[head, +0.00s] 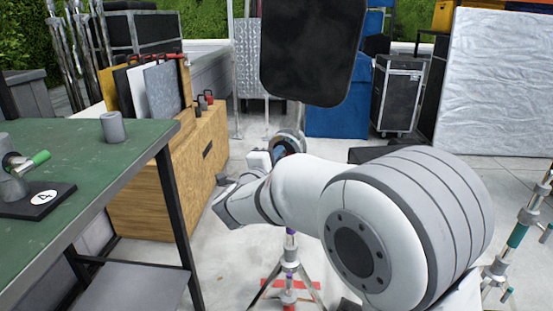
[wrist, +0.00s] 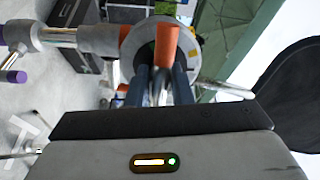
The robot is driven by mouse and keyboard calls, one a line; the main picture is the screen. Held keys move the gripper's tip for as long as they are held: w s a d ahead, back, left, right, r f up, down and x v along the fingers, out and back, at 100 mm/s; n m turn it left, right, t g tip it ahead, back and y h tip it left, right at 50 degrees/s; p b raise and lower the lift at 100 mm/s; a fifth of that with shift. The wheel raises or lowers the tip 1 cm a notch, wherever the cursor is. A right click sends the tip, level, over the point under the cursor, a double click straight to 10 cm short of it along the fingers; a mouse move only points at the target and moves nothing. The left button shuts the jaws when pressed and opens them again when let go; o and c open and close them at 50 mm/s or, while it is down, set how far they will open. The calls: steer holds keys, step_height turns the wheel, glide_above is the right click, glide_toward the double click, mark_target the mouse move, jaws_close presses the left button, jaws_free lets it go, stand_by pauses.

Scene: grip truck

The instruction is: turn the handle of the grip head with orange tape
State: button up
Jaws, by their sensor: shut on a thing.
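In the wrist view the grip head (wrist: 205,45) shows as a round grey disc with an orange-taped handle (wrist: 168,45) in front of it. My gripper (wrist: 161,80) has its two dark blue fingers close together on the handle, just below the tape in the picture. The fingers hide part of the handle. In the head view the grip head (head: 291,143) stands beyond my arm, at the top of a stand (head: 289,268), and my arm hides much of it.
A black flag panel (head: 312,50) rises above the grip head. A green table (head: 75,175) with a grip head on a plate marked A (head: 45,198) stands at left. A wooden box (head: 190,165) is beyond it. Another stand (head: 518,235) is at right.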

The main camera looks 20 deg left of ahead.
jaws_close()
steer(key=shift+r+n+p, duration=0.15)
steer(key=shift+n+p, duration=0.35)
steer(key=shift+p, duration=0.35)
steer(key=shift+f+n+p, duration=0.2)
steer(key=shift+n+p, duration=0.1)
steer(key=shift+n, duration=0.2)
steer(key=o, duration=0.8)
jaws_free()
steer(key=s, duration=0.2)
steer(key=s+p, duration=0.1)
steer(key=s, duration=0.2)
steer(key=s+p, duration=0.1)
steer(key=s, duration=0.1)
steer(key=shift+s+a+f, duration=0.1)
steer(key=shift+s+a, duration=0.3)
